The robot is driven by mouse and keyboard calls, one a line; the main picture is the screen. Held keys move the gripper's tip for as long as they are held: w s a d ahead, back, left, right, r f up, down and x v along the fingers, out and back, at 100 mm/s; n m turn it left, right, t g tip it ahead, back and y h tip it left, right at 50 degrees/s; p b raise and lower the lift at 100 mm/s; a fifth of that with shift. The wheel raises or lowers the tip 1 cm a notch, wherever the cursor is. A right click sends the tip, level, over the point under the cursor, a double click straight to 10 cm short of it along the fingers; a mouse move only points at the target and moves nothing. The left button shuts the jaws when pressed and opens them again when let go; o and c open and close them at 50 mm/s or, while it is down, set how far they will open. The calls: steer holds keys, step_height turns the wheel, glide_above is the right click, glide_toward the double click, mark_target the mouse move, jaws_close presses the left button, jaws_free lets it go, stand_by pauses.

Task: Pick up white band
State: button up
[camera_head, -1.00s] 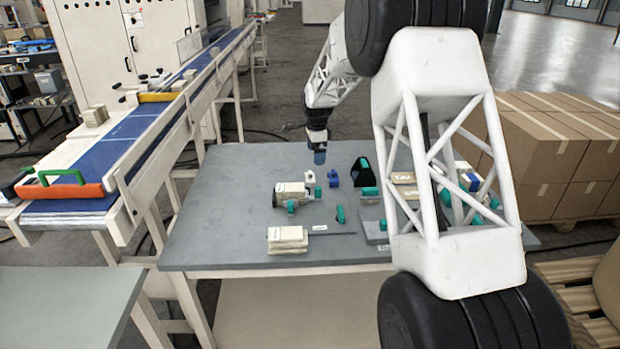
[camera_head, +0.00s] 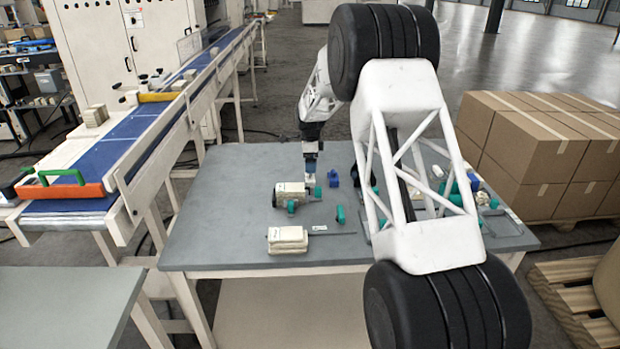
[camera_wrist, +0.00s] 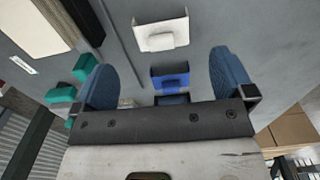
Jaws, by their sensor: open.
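The white band (camera_wrist: 161,34) is a small white piece with a raised middle block, lying on the grey table. In the wrist view it sits at the top centre, beyond my fingertips and between their lines. My gripper (camera_wrist: 165,75) is open, its two blue fingers apart with nothing between them touching. In the head view my gripper (camera_head: 311,163) hangs just above the white band (camera_head: 310,179), partly covering it; I cannot tell the exact gap. A similar blue piece (camera_wrist: 170,77) lies nearer my palm in the wrist view.
On the table (camera_head: 225,205), a cream block assembly (camera_head: 290,190) with teal parts stands close left, and a cream stack (camera_head: 288,239) lies in front. Teal clips (camera_head: 340,214) lie nearby. My arm hides much of the table's right side. The table's left part is clear.

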mark_target(310, 176)
steer(key=shift+f, duration=0.9)
steer(key=shift+w+f, duration=0.1)
steer(key=shift+f, duration=2.5)
steer(key=c, duration=0.9)
steer(key=shift+r, duration=0.1)
steer(key=shift+r, duration=4.9)
